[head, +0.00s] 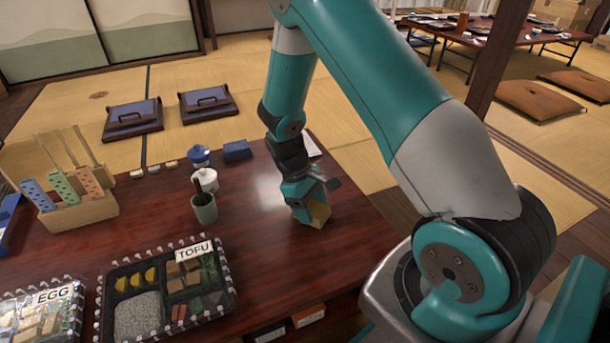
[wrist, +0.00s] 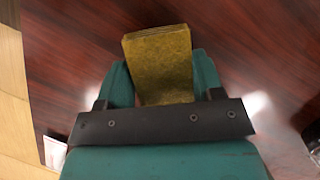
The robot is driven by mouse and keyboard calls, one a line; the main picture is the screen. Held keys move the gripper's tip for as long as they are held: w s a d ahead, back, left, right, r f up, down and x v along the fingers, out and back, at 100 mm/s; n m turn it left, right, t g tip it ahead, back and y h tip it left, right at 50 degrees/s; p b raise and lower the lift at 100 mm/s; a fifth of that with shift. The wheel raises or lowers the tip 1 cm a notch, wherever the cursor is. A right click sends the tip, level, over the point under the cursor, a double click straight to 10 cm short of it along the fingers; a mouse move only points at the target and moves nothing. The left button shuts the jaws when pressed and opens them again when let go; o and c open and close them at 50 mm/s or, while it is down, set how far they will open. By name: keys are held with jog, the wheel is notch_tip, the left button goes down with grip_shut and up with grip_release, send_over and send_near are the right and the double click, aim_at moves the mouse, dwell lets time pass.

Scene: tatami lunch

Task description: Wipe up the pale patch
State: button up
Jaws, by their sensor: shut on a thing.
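My gripper (head: 306,208) is shut on a yellow-brown sponge block (head: 320,213) low over the right part of the dark red table. The sponge shows between the two teal fingers in the wrist view (wrist: 160,62). I cannot tell whether its lower end touches the table. A pale, blurry-edged area (head: 268,188) lies on the table just left of my gripper. I cannot tell if it is the pale patch or a shine of light. A bright spot (wrist: 256,103) also shows right of the gripper in the wrist view.
A grey-green cup (head: 204,209) and a white pot (head: 206,179) stand left of my gripper. A clear-lidded tray marked TOFU (head: 222,298) and one marked EGG (head: 42,318) lie at the front. A wooden holder (head: 80,215) stands far left. The table between cup and gripper is clear.

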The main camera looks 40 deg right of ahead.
notch_tip(320, 180, up, 2)
jog(key=shift+d+r+p, duration=0.1)
jog(key=shift+r+p, duration=0.1)
jog(key=shift+p, duration=0.2)
jog(key=shift+a+r+p, duration=0.15)
jog(key=shift+r+p, duration=0.35)
jog(key=shift+p, duration=0.05)
jog(key=shift+a+r+p, duration=0.15)
jog(key=shift+r+p, duration=0.35)
jog(key=shift+p, duration=0.05)
notch_tip(320, 180, up, 4)
jog(key=p, duration=0.4)
jog(key=shift+f, duration=0.25)
